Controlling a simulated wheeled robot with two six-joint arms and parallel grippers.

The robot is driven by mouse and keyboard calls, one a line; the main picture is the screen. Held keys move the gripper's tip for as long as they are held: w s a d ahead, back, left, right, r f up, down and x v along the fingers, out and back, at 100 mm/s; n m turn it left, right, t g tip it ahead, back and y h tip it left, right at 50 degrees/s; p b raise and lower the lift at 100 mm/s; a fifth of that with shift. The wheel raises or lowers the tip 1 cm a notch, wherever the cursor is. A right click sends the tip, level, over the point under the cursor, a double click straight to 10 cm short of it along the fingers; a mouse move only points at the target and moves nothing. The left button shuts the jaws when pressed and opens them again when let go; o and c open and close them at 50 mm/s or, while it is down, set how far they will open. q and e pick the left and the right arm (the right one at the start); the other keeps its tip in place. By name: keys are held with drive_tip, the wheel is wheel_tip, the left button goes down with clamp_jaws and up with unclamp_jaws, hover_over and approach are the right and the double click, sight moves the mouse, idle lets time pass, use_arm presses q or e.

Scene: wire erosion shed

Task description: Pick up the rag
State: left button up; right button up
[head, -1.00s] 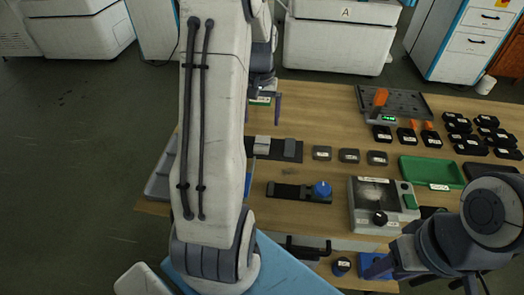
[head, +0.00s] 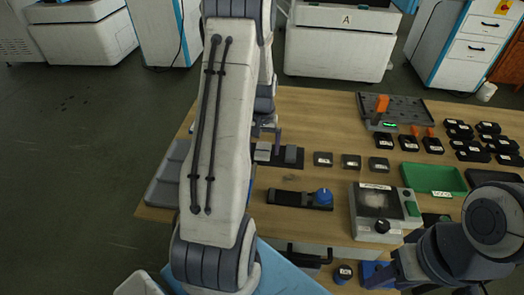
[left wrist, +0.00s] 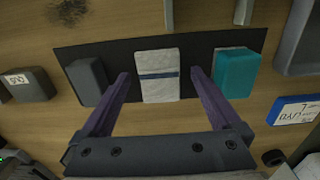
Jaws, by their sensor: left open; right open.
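A pale, folded, cloth-like block with a dark stripe, apparently the rag (left wrist: 158,88), lies on a black mat (left wrist: 210,52). In the head view the rag (head: 262,150) shows partly beside my arm. My left gripper (left wrist: 159,73) is open, with one purple finger on each side of the rag and nothing clamped. In the head view my left gripper (head: 277,134) is mostly hidden behind its own arm. My right gripper (head: 430,278) is open and empty at the lower right, partly cut off by the frame.
A teal block (left wrist: 235,72) and a dark grey block (left wrist: 87,80) share the mat on either side of the rag. A green tray (head: 435,178), a grey box with a knob (head: 375,228) and several small black blocks stand farther right.

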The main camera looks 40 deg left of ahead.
sight(263, 148)
use_arm(q)
drive_tip(key=c, duration=1.4)
drive_tip(key=shift+c, duration=0.2)
drive_tip(key=shift+r, duration=0.1)
wheel_tip(263, 148, up, 4)
drive_tip(key=w+d+r, duration=0.6)
drive_tip(key=d+r, duration=0.1)
drive_tip(key=d, duration=0.3)
